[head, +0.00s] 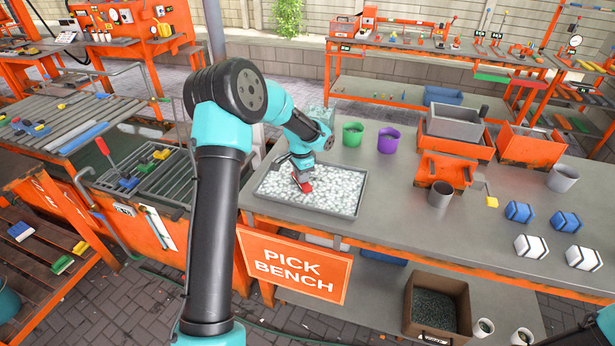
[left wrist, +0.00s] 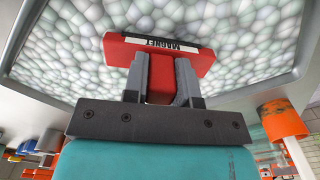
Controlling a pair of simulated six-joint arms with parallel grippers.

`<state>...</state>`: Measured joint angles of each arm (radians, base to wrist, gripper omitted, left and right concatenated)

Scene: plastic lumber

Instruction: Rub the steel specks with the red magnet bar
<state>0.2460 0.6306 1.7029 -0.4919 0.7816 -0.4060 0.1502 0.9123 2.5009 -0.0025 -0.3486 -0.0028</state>
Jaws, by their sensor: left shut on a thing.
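The red magnet bar (head: 305,187), with a white label reading MAGNET, is held in my left gripper (head: 301,174). In the left wrist view, both fingers (left wrist: 161,80) are shut on the middle of the bar (left wrist: 125,52). The bar is over the grey tray (head: 362,196), left of the tray's middle, low at the pellets (head: 335,186). I cannot tell if it touches them. The pellets are white to grey-green and fill the tray; they also show behind the bar in the left wrist view (left wrist: 60,45). I cannot pick out steel specks among them. My right gripper is not in view.
A green cup (head: 352,135) and a purple cup (head: 388,141) stand behind the tray. An orange stand (head: 445,172) and a grey cup (head: 440,195) are to the right, with blue and white blocks (head: 530,246) farther right. The bench between tray and stand is clear.

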